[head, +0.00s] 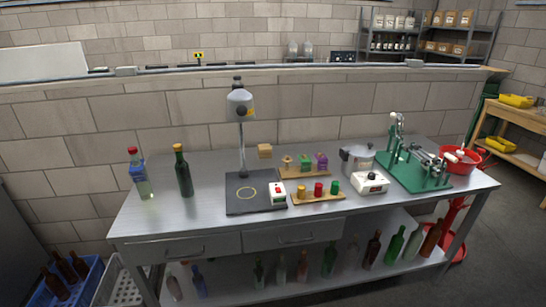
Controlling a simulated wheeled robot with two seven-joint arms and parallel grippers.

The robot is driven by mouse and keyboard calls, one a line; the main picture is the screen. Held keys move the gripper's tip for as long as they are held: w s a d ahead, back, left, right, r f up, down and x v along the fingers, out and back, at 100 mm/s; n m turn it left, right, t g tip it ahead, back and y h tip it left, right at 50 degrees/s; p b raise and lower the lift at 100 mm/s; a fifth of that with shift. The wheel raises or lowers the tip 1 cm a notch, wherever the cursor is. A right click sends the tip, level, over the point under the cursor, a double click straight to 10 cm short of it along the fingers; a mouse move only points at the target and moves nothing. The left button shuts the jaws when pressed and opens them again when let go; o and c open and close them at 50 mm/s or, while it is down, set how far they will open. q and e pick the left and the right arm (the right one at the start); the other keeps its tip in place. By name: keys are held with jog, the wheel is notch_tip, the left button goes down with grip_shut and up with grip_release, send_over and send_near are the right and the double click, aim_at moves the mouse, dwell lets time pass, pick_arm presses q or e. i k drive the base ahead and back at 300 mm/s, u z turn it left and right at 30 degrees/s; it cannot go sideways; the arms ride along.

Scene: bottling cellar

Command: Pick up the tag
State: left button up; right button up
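I cannot pick out a tag for certain. A small yellow piece (251,112) shows at the side of the grey head of the stand (240,106) at the back of the metal table. A clear bottle (144,187) with a red cap, at the table's left, has a blue patch (137,172) near its neck; whether it is a label or a tag I cannot tell. Neither of my grippers is in view.
The front left of the tabletop is clear.

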aim_at(322, 165)
jog(key=u, duration=0.3)
jog(key=i, duration=1.35)
jog(key=z, duration=0.7)
